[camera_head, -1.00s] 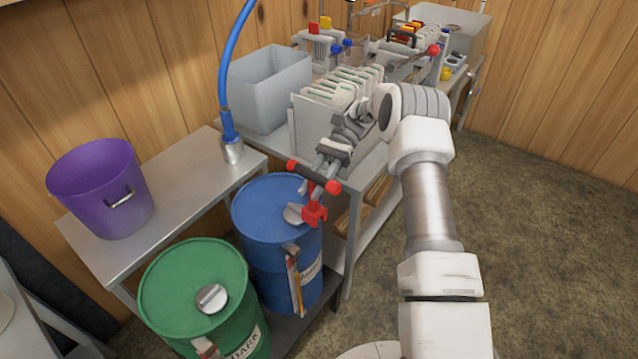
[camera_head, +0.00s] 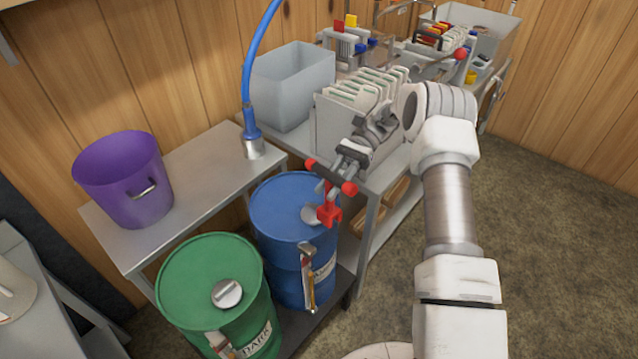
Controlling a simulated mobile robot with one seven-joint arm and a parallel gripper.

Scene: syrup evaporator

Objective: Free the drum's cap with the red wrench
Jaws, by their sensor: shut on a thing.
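My gripper (camera_head: 341,166) is shut on the red wrench (camera_head: 328,212), by its red crossbar handle. The wrench hangs down from the jaws, with its red head low over the blue drum (camera_head: 283,215). The blue drum's grey cap (camera_head: 311,214) is on its top at the right, partly hidden behind the wrench head. I cannot tell whether the head touches the cap. A green drum (camera_head: 196,262) stands in front and to the left, with a grey cap (camera_head: 227,293) on its top.
A metal table (camera_head: 200,180) behind the drums bears a purple bucket (camera_head: 112,190) and a blue hose (camera_head: 250,122) with a metal end. A bench at the back holds a grey bin (camera_head: 290,95) and a filter press (camera_head: 345,115). Open floor (camera_head: 540,240) lies right.

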